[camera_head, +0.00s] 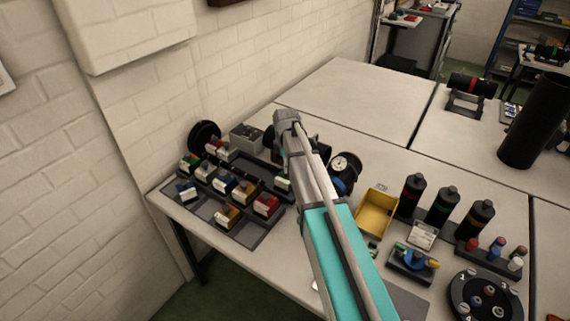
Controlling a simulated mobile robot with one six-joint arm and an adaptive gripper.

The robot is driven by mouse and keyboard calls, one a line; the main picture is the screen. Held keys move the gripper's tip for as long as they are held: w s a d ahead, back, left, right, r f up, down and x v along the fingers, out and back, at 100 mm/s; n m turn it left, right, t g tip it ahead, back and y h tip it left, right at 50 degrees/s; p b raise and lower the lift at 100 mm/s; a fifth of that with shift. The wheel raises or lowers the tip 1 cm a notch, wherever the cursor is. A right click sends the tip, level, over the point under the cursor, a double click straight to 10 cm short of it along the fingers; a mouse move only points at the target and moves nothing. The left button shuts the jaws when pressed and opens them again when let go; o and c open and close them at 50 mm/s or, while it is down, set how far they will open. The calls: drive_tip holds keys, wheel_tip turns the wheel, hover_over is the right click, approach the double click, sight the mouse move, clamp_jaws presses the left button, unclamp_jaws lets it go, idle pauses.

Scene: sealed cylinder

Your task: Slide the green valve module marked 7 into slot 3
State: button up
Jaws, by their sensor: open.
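Several small valve modules with coloured tops sit in a dark tray (238,234) on the left of the table. One green module (189,163) is at the tray's back left. Another module with green on it (283,183) is beside my arm, partly covered by it. A red module (266,204) and an orange one (228,215) are at the front. The numbers are too small to read, so I cannot tell which is 7. A dark rail (252,171) runs behind the modules; slot 3 cannot be made out. My gripper and its fingertips are hidden behind my arm.
A yellow bin (376,213) stands right of my arm, with a round gauge (344,166) behind it. Dark bottles (443,205) and a numbered round holder (486,297) stand further right. A brick wall (150,120) closes the left side. The back table (352,95) is clear.

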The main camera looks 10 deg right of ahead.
sight(286, 178)
drive_tip(key=shift+f+b, duration=1.65)
drive_tip(key=shift+f, duration=0.3)
clamp_jaws()
